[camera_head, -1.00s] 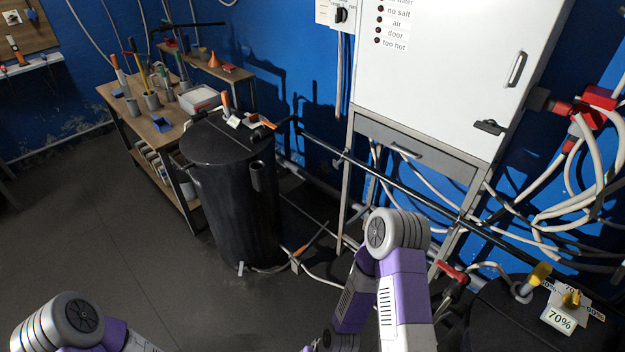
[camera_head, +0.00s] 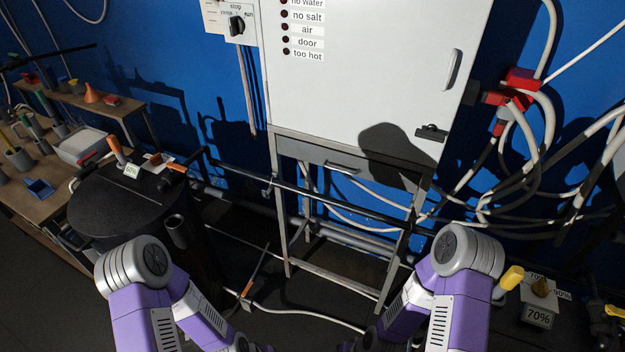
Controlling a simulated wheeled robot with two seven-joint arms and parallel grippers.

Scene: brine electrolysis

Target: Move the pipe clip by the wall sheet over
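I cannot make out a pipe clip for certain. A pale sheet (camera_head: 213,16) hangs on the blue wall at the top, left of the stop/run switch (camera_head: 237,25), and is cut by the frame edge. A thin pipe (camera_head: 248,90) runs down the wall below the switch. Both of my arms come up from the bottom edge, bent at the elbows, with the forearms pointing down and inward. Both grippers are out of sight below the picture, so what they hold is hidden.
A white cabinet (camera_head: 360,70) on a grey stand (camera_head: 280,200) fills the middle. A black tank (camera_head: 130,205) stands left, beside a wooden bench (camera_head: 45,185). Hoses (camera_head: 545,140) loop at the right, above a 70% tag (camera_head: 537,316). A horizontal dark pipe (camera_head: 310,190) crosses before the stand.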

